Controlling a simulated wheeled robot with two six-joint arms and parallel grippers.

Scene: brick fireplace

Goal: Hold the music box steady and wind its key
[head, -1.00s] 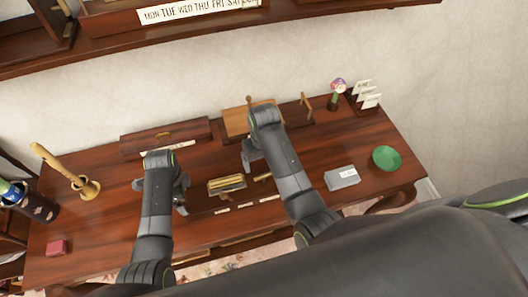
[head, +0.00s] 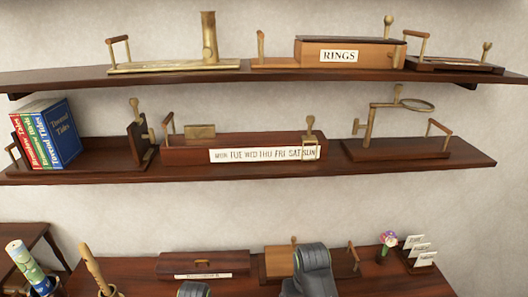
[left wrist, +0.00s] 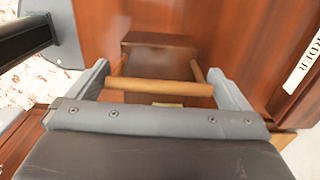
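I cannot say for certain which thing is the music box. In the left wrist view, my left gripper (left wrist: 162,85) has its fingers wide apart. A light wooden bar (left wrist: 160,87) on two short posts spans the gap between them; I cannot tell whether the fingers touch it. A dark brown wooden block (left wrist: 158,42) lies just beyond the bar. In the head view only the tops of my arms show at the bottom edge. Both grippers are below the picture there, and my right gripper is in no view. No winding key is clear.
The desk (head: 385,285) carries a long wooden box (head: 203,264), a flower (head: 388,240) and a card holder (head: 418,253). Above, the lower shelf (head: 250,178) holds books and a weekday box (head: 240,150); the upper shelf (head: 220,78) holds a RINGS box (head: 350,52).

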